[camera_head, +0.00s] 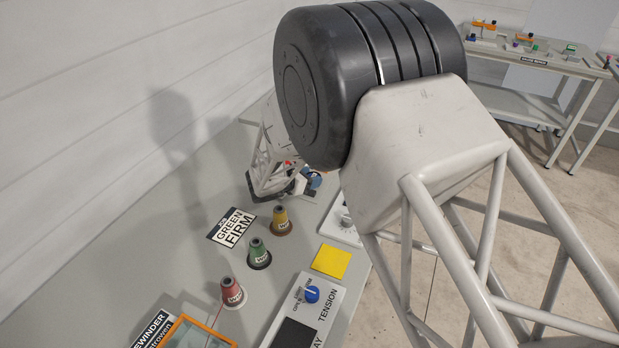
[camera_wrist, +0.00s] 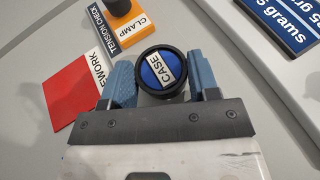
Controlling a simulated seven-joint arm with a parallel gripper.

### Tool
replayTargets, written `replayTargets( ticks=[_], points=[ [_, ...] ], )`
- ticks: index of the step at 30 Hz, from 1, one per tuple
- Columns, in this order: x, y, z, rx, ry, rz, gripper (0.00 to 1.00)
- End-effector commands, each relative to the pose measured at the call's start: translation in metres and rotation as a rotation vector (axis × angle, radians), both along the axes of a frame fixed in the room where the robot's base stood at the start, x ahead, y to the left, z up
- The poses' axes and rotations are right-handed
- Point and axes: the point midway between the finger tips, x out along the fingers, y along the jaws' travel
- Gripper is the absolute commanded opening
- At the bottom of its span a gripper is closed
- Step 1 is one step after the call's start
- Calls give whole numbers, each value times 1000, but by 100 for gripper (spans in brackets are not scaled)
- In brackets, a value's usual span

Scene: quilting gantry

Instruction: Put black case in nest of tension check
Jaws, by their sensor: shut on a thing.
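The black case (camera_wrist: 146,90), round with a blue top marked CASE, sits between my two blue fingers in the wrist view. My gripper (camera_wrist: 152,82) is shut on it. I cannot make out the nest; whether the case touches anything beneath is hidden. In the head view my arm covers most of this area.
A red REWORK card (camera_wrist: 72,92) lies left of my gripper, close to the left finger. A dark grams sign (camera_wrist: 285,20) is at upper right. In the head view, red (camera_head: 232,292), green (camera_head: 259,252) and yellow (camera_head: 281,220) cones stand on the bench, near a yellow card (camera_head: 332,262).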

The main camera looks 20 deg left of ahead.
Motion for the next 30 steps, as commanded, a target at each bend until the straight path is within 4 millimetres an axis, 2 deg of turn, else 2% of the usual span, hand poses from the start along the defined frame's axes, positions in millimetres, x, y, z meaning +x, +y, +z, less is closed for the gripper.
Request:
replayTargets(
  ticks=[13,14,18,30],
  points=[
    [0,0,-4,0,0,0,32],
    [0,0,-3,0,0,0,58],
    [0,0,-3,0,0,0,80],
    [0,0,-1,1,0,0,81]
  ],
)
